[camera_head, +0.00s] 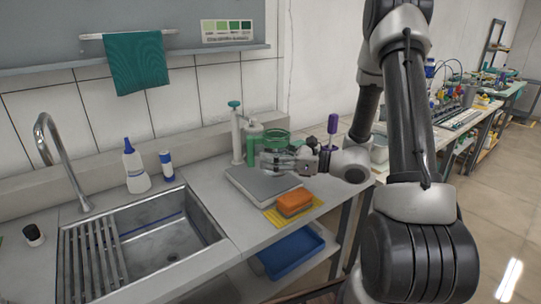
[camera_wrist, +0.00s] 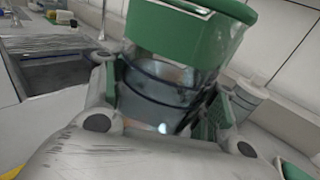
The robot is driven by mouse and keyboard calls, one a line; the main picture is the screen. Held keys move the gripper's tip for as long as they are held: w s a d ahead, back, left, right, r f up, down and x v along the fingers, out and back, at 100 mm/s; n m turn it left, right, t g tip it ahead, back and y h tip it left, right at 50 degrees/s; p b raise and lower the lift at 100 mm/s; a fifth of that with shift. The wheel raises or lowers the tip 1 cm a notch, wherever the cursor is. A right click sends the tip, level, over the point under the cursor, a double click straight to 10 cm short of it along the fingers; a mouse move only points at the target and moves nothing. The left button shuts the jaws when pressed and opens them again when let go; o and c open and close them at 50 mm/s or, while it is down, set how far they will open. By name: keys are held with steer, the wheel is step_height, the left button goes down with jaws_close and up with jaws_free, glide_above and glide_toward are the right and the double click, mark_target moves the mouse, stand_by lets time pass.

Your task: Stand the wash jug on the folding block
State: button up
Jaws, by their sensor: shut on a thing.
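The wash jug, a clear vessel with a green upper band (camera_head: 275,137), is in my gripper (camera_head: 270,163). In the wrist view the jug (camera_wrist: 165,90) fills the space between the two fingers, slightly tilted in the picture. My gripper is shut on its clear body, below the green band. A flat grey slab (camera_head: 252,186), apparently the folding block, lies on the counter below my gripper. The jug is over or behind the slab's far part. My gripper hides the jug's bottom, so I cannot tell whether it touches the slab.
Green-and-white bottles (camera_head: 237,135) stand close behind the slab. An orange sponge (camera_head: 294,203) on a yellow cloth (camera_head: 271,217) lies in front. The sink (camera_head: 180,222) is left, with a white blue-capped bottle (camera_head: 135,170) behind it. A purple-handled tool (camera_head: 332,124) stands right.

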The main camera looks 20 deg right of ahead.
steer(key=shift+w+a+f, duration=0.25)
steer(key=shift+w+f, duration=0.5)
steer(key=shift+f, duration=0.3)
steer(key=shift+w+a+f, duration=0.25)
steer(key=shift+w+f, duration=0.45)
steer(key=shift+f, duration=0.3)
steer(key=shift+w+a, duration=0.45)
steer(key=shift+w, duration=1)
steer(key=shift+w+a, duration=0.5)
steer(key=shift+w, duration=1)
steer(key=shift+w+a, duration=0.45)
steer(key=shift+w, duration=1)
steer(key=shift+f, duration=0.45)
steer(key=o, duration=1.6)
steer(key=shift+o, duration=0.2)
steer(key=o, duration=0.4)
